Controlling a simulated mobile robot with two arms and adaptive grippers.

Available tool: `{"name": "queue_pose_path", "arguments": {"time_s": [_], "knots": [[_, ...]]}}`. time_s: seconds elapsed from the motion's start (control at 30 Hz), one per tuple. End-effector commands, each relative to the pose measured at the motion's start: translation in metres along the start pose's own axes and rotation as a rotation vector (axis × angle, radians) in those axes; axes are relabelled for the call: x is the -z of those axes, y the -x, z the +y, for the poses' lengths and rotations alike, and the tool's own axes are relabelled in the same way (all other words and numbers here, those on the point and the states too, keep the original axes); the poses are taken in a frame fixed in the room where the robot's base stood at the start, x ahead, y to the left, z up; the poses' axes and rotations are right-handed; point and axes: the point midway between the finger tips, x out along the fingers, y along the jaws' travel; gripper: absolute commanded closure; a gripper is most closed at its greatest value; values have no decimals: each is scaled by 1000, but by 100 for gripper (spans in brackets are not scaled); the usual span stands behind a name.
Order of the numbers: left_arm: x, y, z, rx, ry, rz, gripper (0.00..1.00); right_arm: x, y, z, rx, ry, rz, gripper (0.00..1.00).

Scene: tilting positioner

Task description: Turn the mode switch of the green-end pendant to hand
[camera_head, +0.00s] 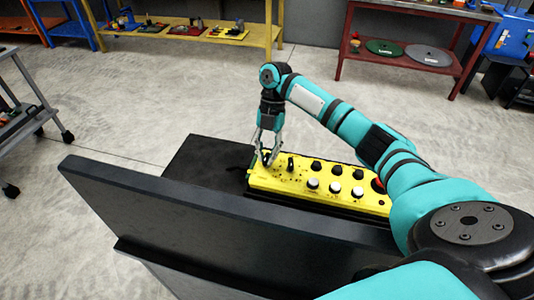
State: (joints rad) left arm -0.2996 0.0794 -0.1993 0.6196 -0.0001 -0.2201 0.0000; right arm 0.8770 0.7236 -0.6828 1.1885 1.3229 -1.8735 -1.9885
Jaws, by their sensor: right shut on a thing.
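The yellow pendant (303,191) lies on a dark surface, with black knobs, white buttons and a red button at its right end. A small green edge shows at its left end. My right gripper (266,160) reaches down to the pendant's left part. It is shut on a small dark switch knob there, which the fingers mostly hide. The knob's setting and its labels are too small to read. Another black knob (291,163) stands just right of the fingers. My left gripper is not in view.
A dark upright panel (200,215) stands in front of the pendant. A grey cart (30,105) is at the left. A yellow bench (190,32) and a red shelf (410,58) stand at the back. The floor between is clear.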

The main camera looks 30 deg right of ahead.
Motion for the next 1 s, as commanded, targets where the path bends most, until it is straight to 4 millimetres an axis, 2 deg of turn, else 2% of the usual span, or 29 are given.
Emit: {"name": "queue_pose_path", "arguments": {"time_s": [0.47, 0.5, 0.63, 0.9, 1.0], "knots": [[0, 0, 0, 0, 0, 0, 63, 0, 1, 1, 2, 12, -3, 100], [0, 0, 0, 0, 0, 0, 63, 0, 2, 1, 2, 12, -3, 82], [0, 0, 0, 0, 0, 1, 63, 0, 1, 1, 3, 11, -3, 65], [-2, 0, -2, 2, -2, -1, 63, 0, 1, 0, 4, 11, -2, 63], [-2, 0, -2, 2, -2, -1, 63, 0, 7, 1, 3, 11, -2, 63]]}}
